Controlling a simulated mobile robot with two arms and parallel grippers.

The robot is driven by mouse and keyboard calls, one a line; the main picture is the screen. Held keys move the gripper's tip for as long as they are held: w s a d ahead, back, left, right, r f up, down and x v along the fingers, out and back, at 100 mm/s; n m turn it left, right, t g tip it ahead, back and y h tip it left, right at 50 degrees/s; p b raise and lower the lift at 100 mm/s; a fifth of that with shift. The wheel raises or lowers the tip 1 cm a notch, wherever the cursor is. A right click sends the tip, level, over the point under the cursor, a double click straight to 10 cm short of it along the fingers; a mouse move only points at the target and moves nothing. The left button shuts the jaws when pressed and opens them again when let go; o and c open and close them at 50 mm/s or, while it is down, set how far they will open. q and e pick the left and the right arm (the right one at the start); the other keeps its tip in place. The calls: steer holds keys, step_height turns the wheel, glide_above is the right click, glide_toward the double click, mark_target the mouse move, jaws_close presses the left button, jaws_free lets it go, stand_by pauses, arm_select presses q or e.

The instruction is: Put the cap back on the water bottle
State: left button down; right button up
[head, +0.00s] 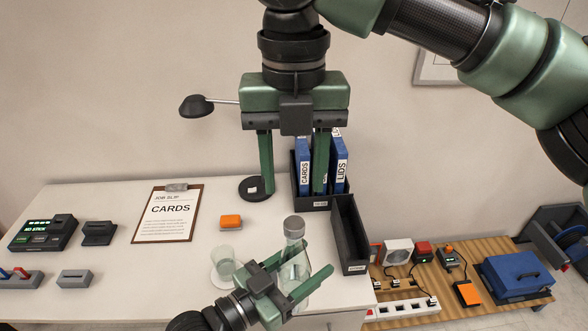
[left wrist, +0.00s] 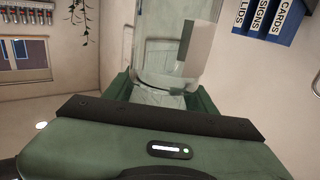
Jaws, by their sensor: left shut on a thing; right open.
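The clear water bottle (head: 294,252) stands upright near the front of the white table, to my eye. My left gripper (head: 328,256) is shut on its body from the left. In the left wrist view the clear bottle (left wrist: 165,45) fills the space between the green fingers. I cannot make out a separate cap.
A clear glass (head: 224,266) stands just left of the bottle. An orange block (head: 231,221) and a clipboard (head: 168,213) lie farther left. A dark round base (head: 254,188) is behind.

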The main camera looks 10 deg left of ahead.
mark_target(294, 223)
stand_by(0.4)
steer(key=shift+f, duration=4.05)
steer(key=shift+c, duration=0.4)
